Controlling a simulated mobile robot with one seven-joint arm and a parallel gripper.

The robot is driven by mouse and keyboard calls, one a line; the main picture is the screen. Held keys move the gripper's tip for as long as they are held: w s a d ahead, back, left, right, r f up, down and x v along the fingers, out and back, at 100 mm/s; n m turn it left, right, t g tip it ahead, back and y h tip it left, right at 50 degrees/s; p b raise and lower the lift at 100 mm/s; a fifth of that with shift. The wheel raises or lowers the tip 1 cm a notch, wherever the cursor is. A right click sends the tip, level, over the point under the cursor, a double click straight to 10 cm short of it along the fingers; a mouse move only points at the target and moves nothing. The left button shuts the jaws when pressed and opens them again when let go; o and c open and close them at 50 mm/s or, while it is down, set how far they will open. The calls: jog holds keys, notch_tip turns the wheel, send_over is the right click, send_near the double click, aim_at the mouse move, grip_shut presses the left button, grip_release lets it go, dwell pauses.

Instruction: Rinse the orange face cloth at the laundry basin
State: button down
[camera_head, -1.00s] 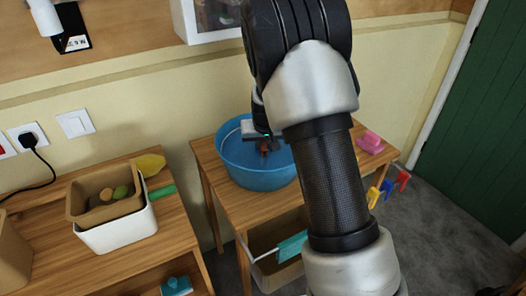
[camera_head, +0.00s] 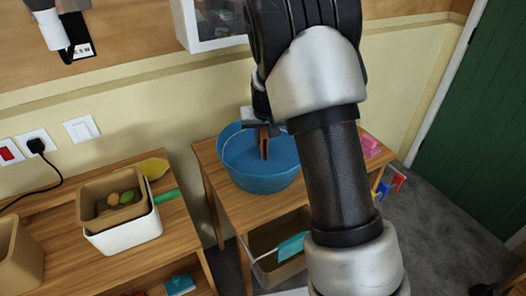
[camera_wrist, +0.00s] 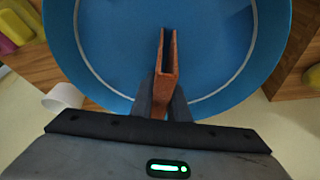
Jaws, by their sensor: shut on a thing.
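The orange face cloth (camera_head: 264,144) hangs from my gripper (camera_head: 262,126) over the blue laundry basin (camera_head: 262,183). In the wrist view the cloth (camera_wrist: 167,75) is a folded, narrow orange-brown piece between the two dark fingers of my gripper (camera_wrist: 165,97), which are shut on it. The basin (camera_wrist: 66,45) fills much of that view, with a pale ring line around its inside. The cloth is within the basin's outline. I cannot tell whether its lower edge touches the bottom or any water.
The basin stands on a wooden table (camera_head: 212,160). Pink items (camera_head: 371,146) lie at the table's right. A white container with a brown bin (camera_head: 118,200) and a yellow item (camera_head: 154,167) stand on the left bench. A crate (camera_head: 268,262) sits below the basin.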

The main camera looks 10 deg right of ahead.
jog(key=shift+r+p, duration=2.4)
jog(key=shift+r, duration=1.5)
jog(key=shift+r, duration=0.1)
jog(key=shift+r+p, duration=1.3)
jog(key=shift+r, duration=0.65)
